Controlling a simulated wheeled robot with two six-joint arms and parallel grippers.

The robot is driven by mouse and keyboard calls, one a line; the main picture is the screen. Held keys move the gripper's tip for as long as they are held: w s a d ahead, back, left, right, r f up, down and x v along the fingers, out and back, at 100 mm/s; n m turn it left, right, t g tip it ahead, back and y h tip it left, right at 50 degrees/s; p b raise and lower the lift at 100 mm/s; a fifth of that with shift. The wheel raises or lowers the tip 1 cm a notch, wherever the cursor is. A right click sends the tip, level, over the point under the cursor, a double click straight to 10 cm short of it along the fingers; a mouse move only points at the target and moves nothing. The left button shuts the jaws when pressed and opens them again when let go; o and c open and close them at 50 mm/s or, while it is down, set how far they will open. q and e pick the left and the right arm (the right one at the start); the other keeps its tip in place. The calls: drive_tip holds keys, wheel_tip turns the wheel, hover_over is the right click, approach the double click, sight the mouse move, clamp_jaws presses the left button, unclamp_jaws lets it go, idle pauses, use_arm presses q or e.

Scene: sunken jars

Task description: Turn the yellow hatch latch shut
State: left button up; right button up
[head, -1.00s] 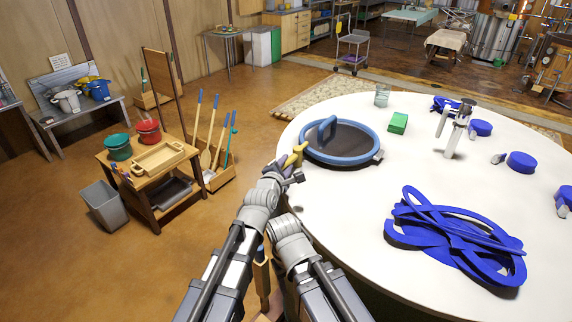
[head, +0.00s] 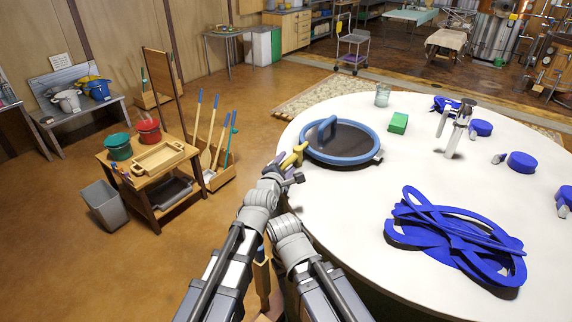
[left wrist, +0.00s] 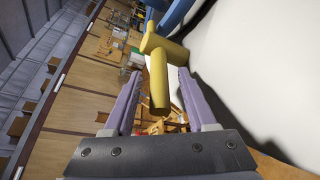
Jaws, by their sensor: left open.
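The yellow latch (head: 297,153) is at the near left edge of a round hatch with a blue ring (head: 345,160) and a dark cover (head: 352,144). A blue handle (head: 329,128) stands up from the cover. My left gripper (head: 287,168) is at the latch, beside the table's left edge. In the left wrist view, the yellow latch (left wrist: 159,82) shows a bar pointing between the two purple fingers of my open left gripper (left wrist: 160,76). Gaps show on both sides of the bar. A crosswise yellow piece lies beyond the fingertips. My right gripper is not seen.
The round white table (head: 350,196) also holds a green block (head: 398,123), a glass (head: 382,96), a grey-white device (head: 455,131), blue round pieces (head: 521,162) and a tangled blue coil (head: 455,240). A wooden stand (head: 150,180) with pots is on the floor at left.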

use_arm(q)
drive_tip(key=p+v, duration=0.1)
drive_tip(key=v, duration=0.6)
drive_tip(key=shift+s+a+r+p, duration=0.1)
drive_tip(key=shift+s+r+p, duration=0.05)
drive_tip(key=shift+s+p, duration=0.15)
